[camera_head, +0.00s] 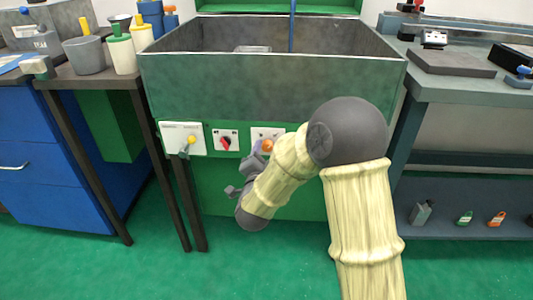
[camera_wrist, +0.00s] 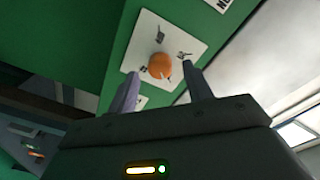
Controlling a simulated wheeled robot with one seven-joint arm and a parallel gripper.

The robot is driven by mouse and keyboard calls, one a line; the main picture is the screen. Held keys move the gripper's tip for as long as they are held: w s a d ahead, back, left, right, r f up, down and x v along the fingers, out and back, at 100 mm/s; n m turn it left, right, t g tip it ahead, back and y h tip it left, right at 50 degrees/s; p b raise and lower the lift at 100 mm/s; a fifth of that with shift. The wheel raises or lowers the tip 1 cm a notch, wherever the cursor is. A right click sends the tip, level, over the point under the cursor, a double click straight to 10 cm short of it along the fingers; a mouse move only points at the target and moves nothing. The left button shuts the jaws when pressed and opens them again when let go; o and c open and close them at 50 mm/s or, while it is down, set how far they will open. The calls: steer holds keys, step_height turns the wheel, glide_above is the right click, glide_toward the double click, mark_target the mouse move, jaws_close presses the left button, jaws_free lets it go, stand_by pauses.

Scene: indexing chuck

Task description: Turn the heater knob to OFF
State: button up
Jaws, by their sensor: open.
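An orange round knob (camera_wrist: 160,65) sits on a white plate (camera_wrist: 172,33) with small grey marks or pegs around it. In the head view a finger shows just left of the knob.
A large open grey tank (camera_head: 270,85) stands above. A dark table leg (camera_head: 188,205) and a right bench (camera_head: 470,90) flank the panel.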

steer(key=shift+w+d, duration=0.1)
steer(key=shift+w, duration=1)
steer(key=c, duration=1)
steer(key=shift+o, duration=0.2)
